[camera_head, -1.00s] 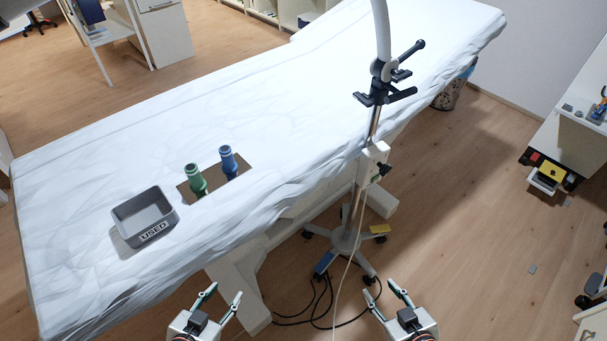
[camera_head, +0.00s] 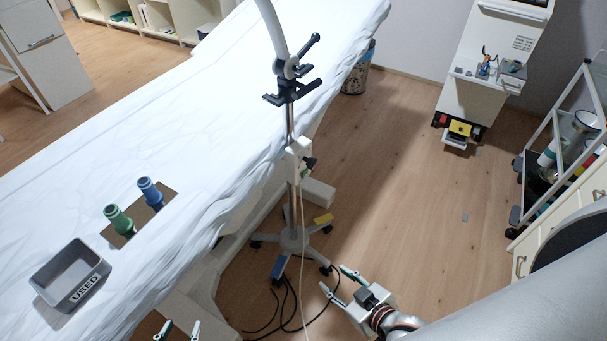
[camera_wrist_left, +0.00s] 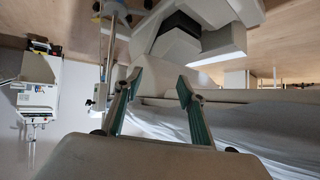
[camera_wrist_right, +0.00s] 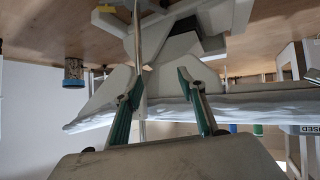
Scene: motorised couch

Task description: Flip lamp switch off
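The lamp is a stand with a thin metal pole, black clamps and a thick pale arm (camera_head: 273,30) rising out of the top of the head view. A white box (camera_head: 297,162) with a black knob (camera_head: 310,163) sits on its pole beside the couch edge. I cannot tell whether this knob is the switch. The pole also shows in the right wrist view (camera_wrist_right: 138,50). My left gripper (camera_head: 177,327) is open and empty at the bottom edge. My right gripper (camera_head: 336,281) is open and empty, below and right of the lamp box, apart from it.
The couch (camera_head: 60,190) with a white sheet fills the left, carrying a grey USED tray (camera_head: 72,278), a green bottle (camera_head: 118,218) and a blue bottle (camera_head: 150,192). The lamp's wheeled base (camera_head: 293,240) and cables lie on the floor.

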